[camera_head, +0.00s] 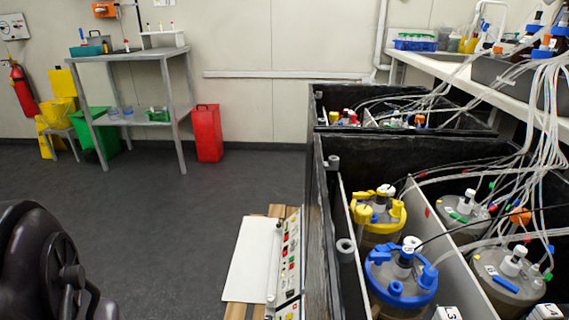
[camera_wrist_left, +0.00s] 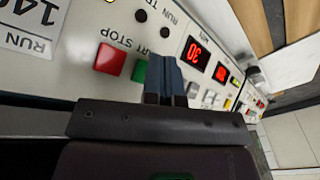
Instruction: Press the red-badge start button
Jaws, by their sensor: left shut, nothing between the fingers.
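In the left wrist view a pale control panel (camera_wrist_left: 70,60) appears upside down. A green button (camera_wrist_left: 139,70) sits by the START label, and a red square button (camera_wrist_left: 110,60) sits by the STOP label. My left gripper (camera_wrist_left: 167,62) is shut and empty, its bluish fingertips right beside the green button and partly in front of it. I cannot tell whether they touch the panel. No red badge can be made out for certain. In the head view the same kind of panel (camera_head: 289,255) stands at the bottom centre, small. My right gripper is in neither view.
The panel also has a red display (camera_wrist_left: 198,54) reading 30 and several small knobs. In the head view, black tanks (camera_head: 325,230) with tubed, lidded vessels stand at the right. A grey table (camera_head: 130,55) and a red bin (camera_head: 207,133) are at the back. The floor between is clear.

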